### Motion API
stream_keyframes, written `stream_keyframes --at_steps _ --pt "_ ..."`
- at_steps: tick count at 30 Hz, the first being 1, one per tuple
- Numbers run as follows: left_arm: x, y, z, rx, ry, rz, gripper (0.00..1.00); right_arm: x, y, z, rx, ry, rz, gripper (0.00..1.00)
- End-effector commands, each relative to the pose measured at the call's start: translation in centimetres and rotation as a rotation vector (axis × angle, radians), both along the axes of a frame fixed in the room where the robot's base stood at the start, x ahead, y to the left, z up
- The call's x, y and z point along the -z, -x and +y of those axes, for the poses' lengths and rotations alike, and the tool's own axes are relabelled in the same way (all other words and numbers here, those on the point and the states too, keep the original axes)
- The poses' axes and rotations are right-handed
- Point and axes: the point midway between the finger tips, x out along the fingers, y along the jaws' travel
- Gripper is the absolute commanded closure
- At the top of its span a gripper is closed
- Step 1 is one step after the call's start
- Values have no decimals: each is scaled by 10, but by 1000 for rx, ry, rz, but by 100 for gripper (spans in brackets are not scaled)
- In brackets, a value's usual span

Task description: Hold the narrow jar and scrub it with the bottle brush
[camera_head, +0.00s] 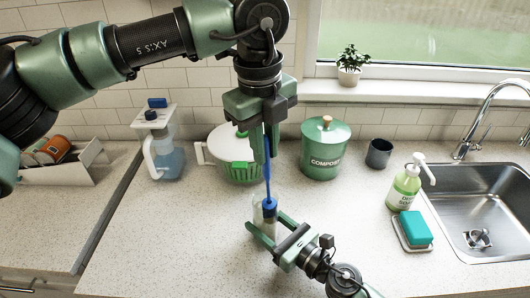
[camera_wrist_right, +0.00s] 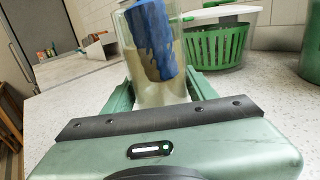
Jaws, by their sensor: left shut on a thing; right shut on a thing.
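The narrow jar (camera_head: 258,216) is clear glass and stands upright on the counter. My right gripper (camera_head: 264,224) is shut on it from the side; in the right wrist view the jar (camera_wrist_right: 146,85) is between its fingers. My left gripper (camera_head: 265,150) points down above the jar and is shut on the blue bottle brush (camera_head: 267,175). The brush hangs upright, and its blue head (camera_wrist_right: 153,40) is inside the upper part of the jar. A cloudy, brownish film shows on the glass. The grip on the handle is partly hidden by the fingers.
On the right are a soap bottle (camera_head: 405,186), a teal sponge (camera_head: 415,228) and the sink (camera_head: 478,200). The front-left counter is clear.

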Motion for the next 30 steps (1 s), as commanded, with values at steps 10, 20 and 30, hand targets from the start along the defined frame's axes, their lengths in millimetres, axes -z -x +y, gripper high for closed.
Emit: stream_keyframes --at_steps 10,20,30 --pt "23 0 0 1 1 2 100 0 0 1 -1 -1 1 93" --pt "53 1 0 1 1 3 100 0 0 1 -1 -1 1 93" --pt "60 0 0 0 1 0 100 0 0 1 -1 -1 1 93"
